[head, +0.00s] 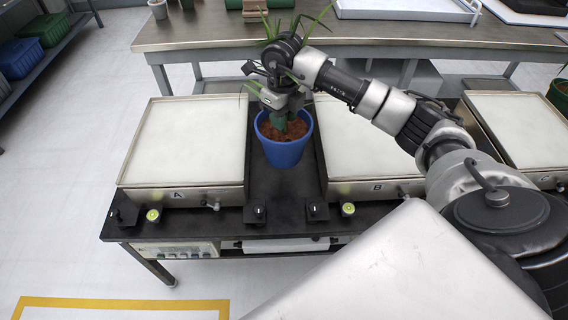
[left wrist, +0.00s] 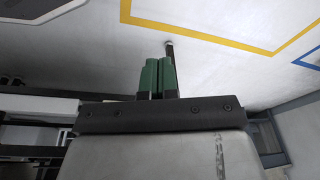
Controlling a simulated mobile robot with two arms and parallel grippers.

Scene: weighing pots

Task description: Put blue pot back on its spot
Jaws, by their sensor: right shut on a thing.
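The blue pot (head: 284,150) holds brown soil and a plant with long green leaves. It is upright at the black strip between scale A (head: 185,145) and scale B (head: 365,150). I cannot tell whether its base touches the strip. My right gripper (head: 287,124) is over the pot from above, shut on the plant's stem; its fingers partly hide the stem. My left gripper (left wrist: 158,78) shows in the left wrist view, its green fingers side by side with nothing between them. It is not in the head view.
A back bench (head: 350,37) carries a white tray (head: 405,10) and small pots. Another scale (head: 515,125) stands at the right. Blue and green crates sit on a left shelf. Knobs and round green-yellow levels line the front edge. The floor at left is clear.

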